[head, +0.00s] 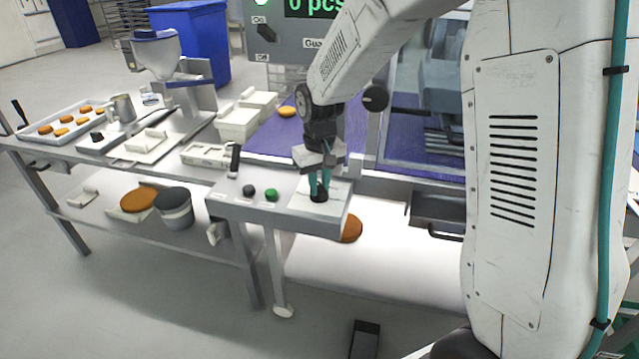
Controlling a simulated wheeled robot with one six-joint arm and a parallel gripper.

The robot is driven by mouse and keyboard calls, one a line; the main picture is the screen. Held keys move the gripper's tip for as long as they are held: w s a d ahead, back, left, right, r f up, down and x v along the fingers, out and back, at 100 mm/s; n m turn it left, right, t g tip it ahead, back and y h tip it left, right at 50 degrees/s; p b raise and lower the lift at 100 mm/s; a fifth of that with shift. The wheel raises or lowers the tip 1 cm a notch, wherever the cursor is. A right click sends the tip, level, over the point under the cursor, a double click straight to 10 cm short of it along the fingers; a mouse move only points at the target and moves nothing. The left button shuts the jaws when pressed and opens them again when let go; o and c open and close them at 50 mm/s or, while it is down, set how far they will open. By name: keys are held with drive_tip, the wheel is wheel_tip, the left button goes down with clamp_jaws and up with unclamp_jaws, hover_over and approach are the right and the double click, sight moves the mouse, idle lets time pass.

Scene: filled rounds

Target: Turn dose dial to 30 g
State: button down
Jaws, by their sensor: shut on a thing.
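The dose dial (319,196) is a small black knob on a pale plate (300,201) at the right end of the grey control box (235,207). My gripper (319,188) points down from above with its teal fingers shut on the dial. The fingers cover much of the knob, and its pointer and scale marks are too small to read.
A blue belt (283,138) lies behind. A tray of orange rounds (62,132) is at far left. A display panel (300,30) stands above.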

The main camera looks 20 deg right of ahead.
sight(320, 186)
drive_tip(key=shift+m, duration=1)
drive_tip(key=c, duration=1.3)
unclamp_jaws()
drive_tip(key=shift+r, duration=0.1)
wheel_tip(320, 186, up, 8)
drive_tip(key=shift+f, duration=0.15)
